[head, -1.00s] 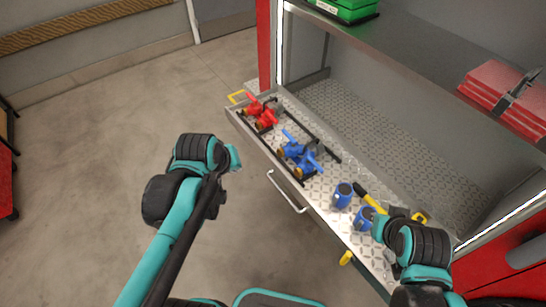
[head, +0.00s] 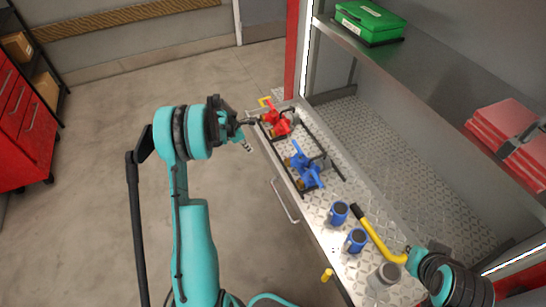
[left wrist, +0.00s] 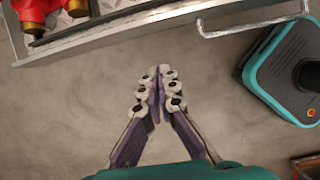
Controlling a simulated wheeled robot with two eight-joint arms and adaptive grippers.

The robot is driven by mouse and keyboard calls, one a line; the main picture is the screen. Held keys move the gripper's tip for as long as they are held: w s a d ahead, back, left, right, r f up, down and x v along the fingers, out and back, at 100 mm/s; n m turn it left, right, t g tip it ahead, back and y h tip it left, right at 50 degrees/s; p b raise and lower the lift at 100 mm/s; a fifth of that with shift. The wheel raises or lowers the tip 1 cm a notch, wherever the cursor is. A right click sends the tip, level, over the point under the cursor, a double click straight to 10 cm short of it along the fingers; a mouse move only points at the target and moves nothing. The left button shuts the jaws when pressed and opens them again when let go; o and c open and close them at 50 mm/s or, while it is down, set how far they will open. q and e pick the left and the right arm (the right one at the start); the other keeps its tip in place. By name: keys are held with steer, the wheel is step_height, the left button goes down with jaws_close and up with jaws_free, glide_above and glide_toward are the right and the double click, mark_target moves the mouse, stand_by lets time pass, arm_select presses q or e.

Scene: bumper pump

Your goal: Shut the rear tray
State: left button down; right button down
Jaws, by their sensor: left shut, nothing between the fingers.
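The rear tray (head: 352,282) is a long metal drawer with a diamond-plate floor, pulled out of the compartment. It carries red valve fittings (head: 277,122), blue valve fittings (head: 306,170) and blue cups. Its bar handle (head: 284,200) is on the outer front face and also shows in the left wrist view (left wrist: 255,28). My left gripper (head: 250,135) is just outside the tray's far end, beside the red fittings. In the left wrist view its fingers (left wrist: 160,75) are together and empty, over bare floor. My right arm is at the lower right; its fingers are not clearly visible.
A shelf above the compartment holds a green case (head: 368,22) and red folded items (head: 508,130). A yellow curved tool (head: 380,237) lies near my right arm. Red drawers (head: 25,125) stand at far left. The floor left of the tray is clear.

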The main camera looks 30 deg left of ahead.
arm_select(q)
steer(key=w+d+f+b, duration=0.4)
steer(key=w+f, duration=0.2)
steer(key=f, duration=0.4)
steer(key=shift+d, duration=0.4)
